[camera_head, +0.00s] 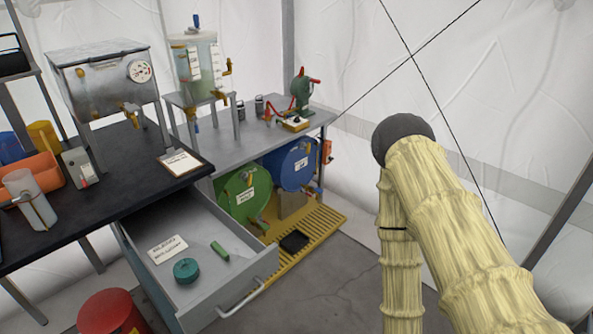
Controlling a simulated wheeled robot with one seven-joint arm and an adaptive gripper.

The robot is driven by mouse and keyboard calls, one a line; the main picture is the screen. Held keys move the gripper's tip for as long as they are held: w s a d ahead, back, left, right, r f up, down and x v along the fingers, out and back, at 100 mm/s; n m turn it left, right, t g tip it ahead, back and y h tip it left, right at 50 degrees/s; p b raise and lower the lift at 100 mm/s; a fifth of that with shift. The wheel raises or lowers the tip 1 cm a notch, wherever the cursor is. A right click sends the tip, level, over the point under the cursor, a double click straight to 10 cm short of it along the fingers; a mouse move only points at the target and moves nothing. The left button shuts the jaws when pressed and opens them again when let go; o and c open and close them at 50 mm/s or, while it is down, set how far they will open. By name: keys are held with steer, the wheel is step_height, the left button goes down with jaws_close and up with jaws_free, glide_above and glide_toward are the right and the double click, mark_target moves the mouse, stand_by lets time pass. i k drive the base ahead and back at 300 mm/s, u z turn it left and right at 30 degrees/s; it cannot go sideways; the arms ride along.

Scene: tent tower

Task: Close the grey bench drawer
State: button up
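The grey bench drawer (252,265) is pulled well out from under the black-topped bench (113,184), at the lower left of the head view. Its bar handle (241,299) is on the front face, toward the lower right. Inside lie a round teal item (186,270), a small green piece (220,251) and a white label card (167,249). My arm, in a pale yellow ribbed cover, stands at the right, apart from the drawer. My gripper is not in view.
A red drum (110,313) stands at the lower left beside the drawer. Behind the drawer are green (241,194) and blue (292,164) drums and a yellow slatted platform (318,222). Grey floor (345,272) is clear between the drawer and my arm.

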mark_target(187, 212)
steer(key=k, duration=1.25)
steer(key=z, duration=0.3)
steer(key=i, duration=0.85)
steer(key=z, duration=0.1)
